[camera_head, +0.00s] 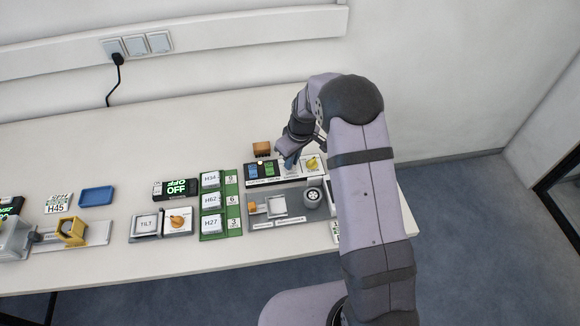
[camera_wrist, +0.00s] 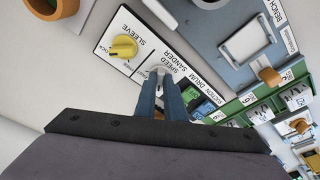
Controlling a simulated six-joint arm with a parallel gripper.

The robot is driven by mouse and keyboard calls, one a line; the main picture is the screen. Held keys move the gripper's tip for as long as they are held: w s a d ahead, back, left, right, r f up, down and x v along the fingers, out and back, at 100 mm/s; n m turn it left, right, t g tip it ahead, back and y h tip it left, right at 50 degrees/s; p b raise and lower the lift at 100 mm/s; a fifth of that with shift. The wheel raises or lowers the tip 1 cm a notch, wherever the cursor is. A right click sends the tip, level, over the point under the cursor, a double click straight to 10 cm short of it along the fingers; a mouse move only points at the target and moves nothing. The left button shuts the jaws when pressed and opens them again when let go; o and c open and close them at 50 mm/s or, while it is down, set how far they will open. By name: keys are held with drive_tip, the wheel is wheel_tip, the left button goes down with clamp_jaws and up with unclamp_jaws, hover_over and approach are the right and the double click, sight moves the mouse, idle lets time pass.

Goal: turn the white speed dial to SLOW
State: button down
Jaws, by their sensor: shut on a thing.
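The white speed dial (camera_wrist: 158,72) shows in the wrist view on a white panel (camera_wrist: 137,66) lettered SPEED SANDER. Only a small part of it shows, at the tips of my gripper. My gripper (camera_wrist: 160,82) has its blue fingers shut on the dial. The fingers hide most of it, so its pointer and setting cannot be read.
A yellow dial (camera_wrist: 124,47) lettered SLEEVE sits beside the white dial. A grey fixture with a drum (camera_head: 313,197) lies in front.

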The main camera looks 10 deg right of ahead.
drive_tip(key=n, duration=0.1)
drive_tip(key=n+b, duration=0.1)
drive_tip(key=n, duration=0.1)
drive_tip(key=n+b, duration=0.1)
drive_tip(key=shift+a+f+n+g+y, duration=0.15)
drive_tip(key=shift+a+n+g+y, duration=0.15)
drive_tip(key=shift+g, duration=0.1)
drive_tip(key=c, duration=2)
unclamp_jaws()
drive_tip(key=shift+s, duration=0.1)
drive_tip(key=shift+d, duration=0.1)
drive_tip(key=shift+r, duration=0.3)
drive_tip(key=shift+r+p, duration=0.55)
drive_tip(key=shift+r, duration=0.2)
drive_tip(key=shift+w+a+p+v, duration=0.15)
drive_tip(key=shift+p+v, duration=0.4)
drive_tip(key=shift+v, duration=0.3)
drive_tip(key=shift+a+p+v, duration=0.15)
drive_tip(key=shift+p+v, duration=0.35)
drive_tip(key=shift+v, duration=0.3)
drive_tip(key=shift+w+a+p+v, duration=0.15)
drive_tip(key=shift+p+v, duration=0.4)
drive_tip(key=shift+v, duration=0.3)
drive_tip(key=shift+r, duration=0.15)
